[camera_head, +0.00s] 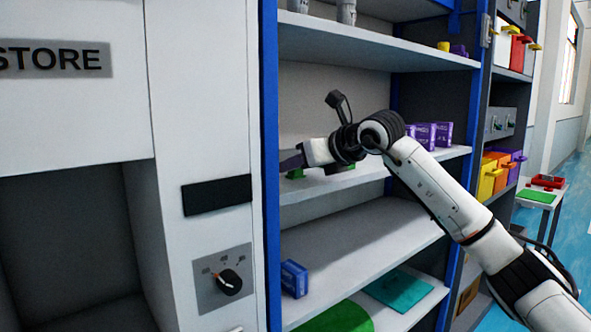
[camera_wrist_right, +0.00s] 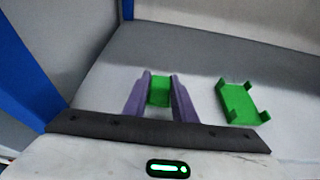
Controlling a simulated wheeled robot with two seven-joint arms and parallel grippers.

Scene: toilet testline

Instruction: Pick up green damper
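A small green piece (camera_wrist_right: 159,91) sits between the two purple fingers of my right gripper (camera_wrist_right: 159,84) in the right wrist view. It fills the space between the fingertips; I cannot tell whether the fingers press on it. A second green piece (camera_wrist_right: 240,103) with raised corner tabs lies to the right on the same shelf, apart from the gripper. In the head view, my right gripper (camera_head: 291,161) reaches left over the middle shelf, with a bit of green (camera_head: 295,173) just under its fingers. More green (camera_head: 347,166) shows behind the wrist. My left gripper is not in view.
The grey shelf (camera_head: 335,184) has a blue upright (camera_head: 270,130) close to the gripper's left. Purple boxes (camera_head: 430,134) stand farther right on this shelf. Another shelf board (camera_head: 350,44) is above. A blue box (camera_head: 293,278) stands below.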

